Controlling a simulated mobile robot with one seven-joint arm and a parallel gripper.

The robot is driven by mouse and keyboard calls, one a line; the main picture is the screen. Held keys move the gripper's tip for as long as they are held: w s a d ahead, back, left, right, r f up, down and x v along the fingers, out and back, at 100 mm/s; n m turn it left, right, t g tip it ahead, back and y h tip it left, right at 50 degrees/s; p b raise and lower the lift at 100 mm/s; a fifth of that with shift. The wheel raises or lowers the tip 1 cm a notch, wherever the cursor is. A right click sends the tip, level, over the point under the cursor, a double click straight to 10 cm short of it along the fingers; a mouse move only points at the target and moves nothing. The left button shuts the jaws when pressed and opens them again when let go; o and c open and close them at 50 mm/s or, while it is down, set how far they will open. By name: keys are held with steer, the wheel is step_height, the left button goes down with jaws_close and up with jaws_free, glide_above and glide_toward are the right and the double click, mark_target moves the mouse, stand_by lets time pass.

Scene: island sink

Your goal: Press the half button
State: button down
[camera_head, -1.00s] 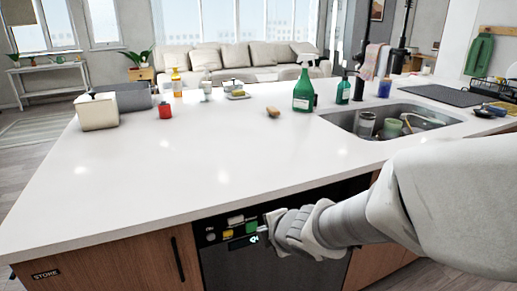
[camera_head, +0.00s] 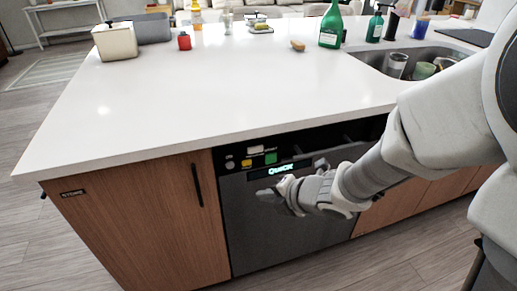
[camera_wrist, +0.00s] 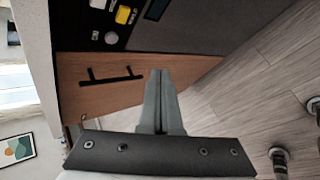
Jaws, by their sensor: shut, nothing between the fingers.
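The dishwasher's black control panel (camera_head: 330,138) sits under the counter edge. It carries a white button (camera_head: 255,149), a yellow button (camera_head: 246,163), a green button (camera_head: 270,157) and a grey round knob (camera_head: 229,164). Their labels are too small to read, so I cannot tell which is the half button. The lit display (camera_head: 280,170) reads "QUICK". My gripper (camera_head: 262,196) is shut and empty, in front of the dishwasher door just below the display.
The white countertop (camera_head: 200,95) overhangs the panel. A wooden cabinet (camera_head: 130,215) with a black vertical handle (camera_head: 197,185) stands left of the dishwasher.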

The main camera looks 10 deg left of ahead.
mark_target(247, 163)
steer(key=shift+w, duration=0.1)
steer(key=shift+w+a+p, duration=0.35)
steer(key=shift+w+a, duration=0.4)
steer(key=shift+w, duration=0.5)
steer(key=shift+w+a+p, duration=0.35)
steer(key=shift+w+a, duration=0.45)
steer(key=shift+w, duration=0.4)
steer(key=shift+w+a+p, duration=0.35)
steer(key=shift+w+a, duration=0.4)
steer(key=shift+w, duration=0.5)
steer(key=shift+w+a, duration=0.2)
steer(key=shift+w, duration=0.15)
steer(key=shift+w+a, duration=0.2)
steer(key=shift+w, duration=0.1)
steer(key=shift+s+d, duration=0.45)
steer(key=shift+s, duration=0.2)
steer(key=shift+s, duration=0.1)
